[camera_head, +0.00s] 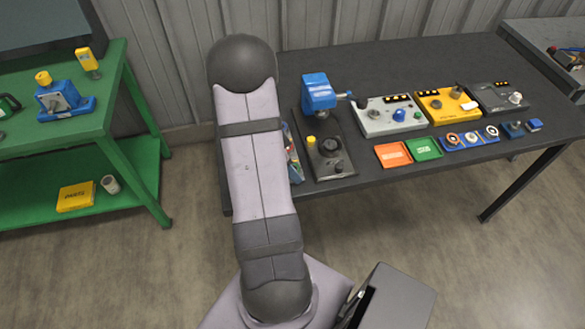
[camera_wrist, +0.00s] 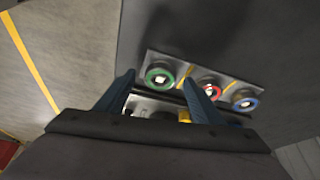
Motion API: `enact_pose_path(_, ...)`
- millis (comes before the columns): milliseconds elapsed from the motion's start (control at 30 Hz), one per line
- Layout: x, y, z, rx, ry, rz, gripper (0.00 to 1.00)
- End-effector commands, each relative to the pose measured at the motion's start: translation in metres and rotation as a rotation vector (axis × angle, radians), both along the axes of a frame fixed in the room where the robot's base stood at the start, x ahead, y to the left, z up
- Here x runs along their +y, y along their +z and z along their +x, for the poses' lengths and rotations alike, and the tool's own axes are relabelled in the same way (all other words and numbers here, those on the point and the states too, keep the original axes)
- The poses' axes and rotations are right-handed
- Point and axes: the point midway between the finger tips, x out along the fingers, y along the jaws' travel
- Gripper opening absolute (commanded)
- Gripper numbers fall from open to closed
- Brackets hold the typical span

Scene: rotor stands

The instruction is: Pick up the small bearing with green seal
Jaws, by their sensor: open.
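The bearing with the green seal (camera_wrist: 158,77) sits at the left end of a light grey holder (camera_wrist: 183,76) in the wrist view. A bearing with a red ring (camera_wrist: 209,90) and one with a blue ring (camera_wrist: 244,98) sit to its right in the same holder. My gripper (camera_wrist: 159,79) is open, one finger on each side of the green bearing in the picture. Nothing is held between the fingers. I cannot tell the height of the fingertips over the bearing. In the head view my gripper is hidden, and I cannot make out the green seal there.
On the dark table (camera_head: 400,65) stand a blue-headed press (camera_head: 319,92), a grey control box (camera_head: 390,117) and a yellow one (camera_head: 449,106). An orange tray (camera_head: 393,154), a green tray (camera_head: 424,148) and a blue strip with round parts (camera_head: 468,139) lie along the front edge.

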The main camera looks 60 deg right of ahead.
Motion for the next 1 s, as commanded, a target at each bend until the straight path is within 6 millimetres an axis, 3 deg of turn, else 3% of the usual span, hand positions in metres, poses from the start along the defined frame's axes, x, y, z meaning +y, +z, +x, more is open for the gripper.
enact_pose_path(167,0.0,0.0,0.0,-0.001,0.0,-0.001,0.59)
enact_pose_path(300,0.0,0.0,0.0,-0.001,0.0,-0.001,0.26)
enact_pose_path(367,0.0,0.0,0.0,-0.001,0.0,-0.001,0.15)
enact_pose_path(767,-0.001,0.007,0.001,-0.002,0.001,-0.004,0.15)
enact_pose_path(1000,-0.001,0.035,0.001,-0.005,0.0,-0.007,0.15)
